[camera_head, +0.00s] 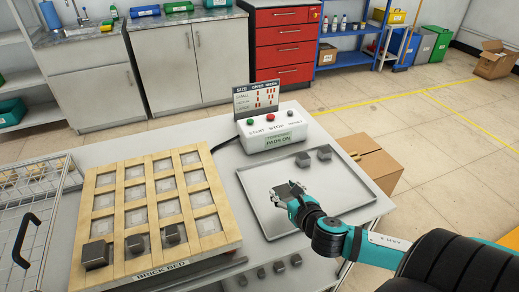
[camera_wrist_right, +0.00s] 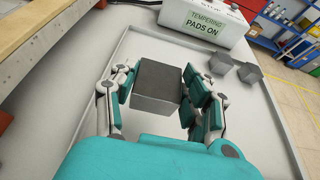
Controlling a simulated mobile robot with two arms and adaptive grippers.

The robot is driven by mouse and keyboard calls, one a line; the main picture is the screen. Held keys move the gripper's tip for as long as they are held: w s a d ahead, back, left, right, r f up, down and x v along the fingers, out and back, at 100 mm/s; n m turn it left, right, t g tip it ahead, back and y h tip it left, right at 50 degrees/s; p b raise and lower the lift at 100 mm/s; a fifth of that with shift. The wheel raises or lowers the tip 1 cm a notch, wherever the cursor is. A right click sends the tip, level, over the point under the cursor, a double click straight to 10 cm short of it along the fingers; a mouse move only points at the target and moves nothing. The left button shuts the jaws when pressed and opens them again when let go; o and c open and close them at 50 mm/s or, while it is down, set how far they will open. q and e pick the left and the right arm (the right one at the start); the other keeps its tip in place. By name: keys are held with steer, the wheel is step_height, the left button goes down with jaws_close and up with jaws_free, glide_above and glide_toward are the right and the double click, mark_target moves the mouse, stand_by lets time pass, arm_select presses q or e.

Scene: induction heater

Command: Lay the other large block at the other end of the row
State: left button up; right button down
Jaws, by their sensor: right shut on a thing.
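My right gripper (camera_head: 290,190) is shut on a large dark grey block (camera_wrist_right: 157,88) over the metal tray (camera_head: 262,222). In the right wrist view the block sits between the two fingers (camera_wrist_right: 160,100). In the head view the gripper mostly hides it. The brick bed (camera_head: 163,255) is a wooden grid with pale square pads. Along its front row, a large block (camera_head: 95,254) sits at the left end, followed by two smaller blocks (camera_head: 135,244) (camera_head: 171,236). The pad at the row's right end (camera_head: 208,224) is bare. My left gripper is out of view.
Two grey blocks (camera_head: 303,159) (camera_head: 324,152) stand at the tray's far side. A control box (camera_head: 272,134) with buttons and a size sign stands behind. A wire basket (camera_head: 30,215) is left of the bed.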

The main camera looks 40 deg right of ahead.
steer(key=shift+s+r, duration=0.2)
steer(key=a+r+n+y, duration=0.1)
steer(key=a+r, duration=0.4)
steer(key=a, duration=0.3)
steer(key=w+a+r+n+y, duration=0.1)
steer(key=a+r+y, duration=0.1)
steer(key=a+r, duration=0.4)
steer(key=a, duration=0.3)
steer(key=shift+w+a+n+t, duration=0.2)
steer(key=shift+n+t, duration=0.1)
steer(key=shift+n, duration=0.1)
